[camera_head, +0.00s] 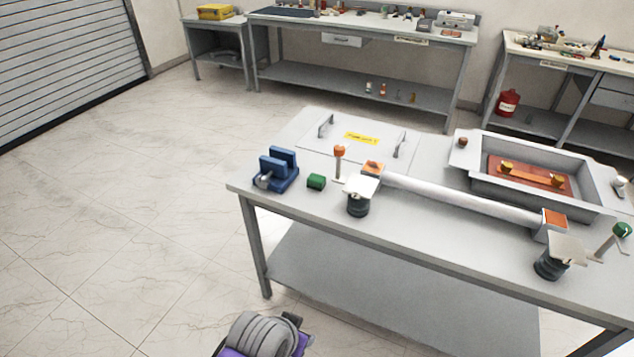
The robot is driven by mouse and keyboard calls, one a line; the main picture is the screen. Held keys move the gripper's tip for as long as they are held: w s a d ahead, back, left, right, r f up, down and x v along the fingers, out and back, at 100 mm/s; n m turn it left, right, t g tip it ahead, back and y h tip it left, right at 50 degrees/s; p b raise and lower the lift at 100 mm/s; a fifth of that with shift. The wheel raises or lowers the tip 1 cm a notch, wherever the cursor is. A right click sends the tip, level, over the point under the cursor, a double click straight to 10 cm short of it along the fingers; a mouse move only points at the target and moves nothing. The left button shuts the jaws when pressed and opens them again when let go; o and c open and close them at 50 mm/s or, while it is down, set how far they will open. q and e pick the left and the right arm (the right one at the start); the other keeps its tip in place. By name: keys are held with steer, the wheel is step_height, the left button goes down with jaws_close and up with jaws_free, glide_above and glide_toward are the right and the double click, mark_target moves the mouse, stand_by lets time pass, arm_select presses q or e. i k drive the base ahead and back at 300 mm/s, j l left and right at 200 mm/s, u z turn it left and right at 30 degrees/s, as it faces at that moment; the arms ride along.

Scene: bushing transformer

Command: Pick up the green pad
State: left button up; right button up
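The green pad (316,182) is a small dark green block. It lies on the grey workbench top (300,205) near its left end, just right of a blue vise (277,168) and apart from it. An upright piece with an orange top (340,152) stands to its right. Nothing covers the pad. Neither of my grippers shows in this view.
A white cylinder (460,200) lies along the bench between orange-marked ends. A metal tray (478,195) with a red-brown inside stands behind it. A lid with two handles (345,150) lies at the back. A green-knobbed piece (622,230) stands far right.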

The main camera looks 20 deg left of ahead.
mark_target(316, 181)
steer(key=i+j, duration=0.8)
steer(key=j, duration=0.25)
steer(key=u, duration=0.05)
